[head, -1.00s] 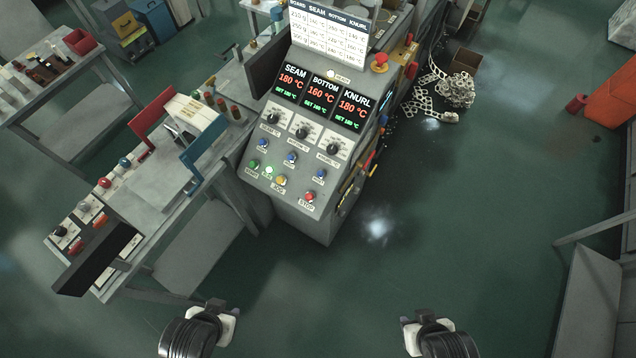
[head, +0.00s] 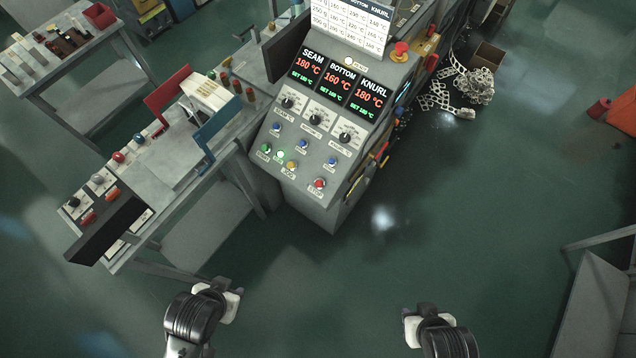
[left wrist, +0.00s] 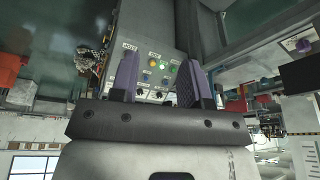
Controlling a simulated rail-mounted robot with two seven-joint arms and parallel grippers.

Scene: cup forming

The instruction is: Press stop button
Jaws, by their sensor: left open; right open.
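The red stop button (head: 319,184) sits at the lower right corner of the grey control panel (head: 327,160), above a STOP label. My left gripper (head: 228,296) is open and empty, well below and left of the button in the head view. In the left wrist view its two purple fingers (left wrist: 160,76) are apart, with the panel's buttons seen upside down between and beyond them. The stop button cannot be made out clearly there, near the left finger. My right gripper (head: 409,326) is open and empty over the floor at the lower right.
On the panel, a green button (head: 266,148), a lit button (head: 281,155) and a yellow button (head: 292,165) lie left of the stop button. A workbench (head: 150,170) with a dark box (head: 105,228) stands left.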

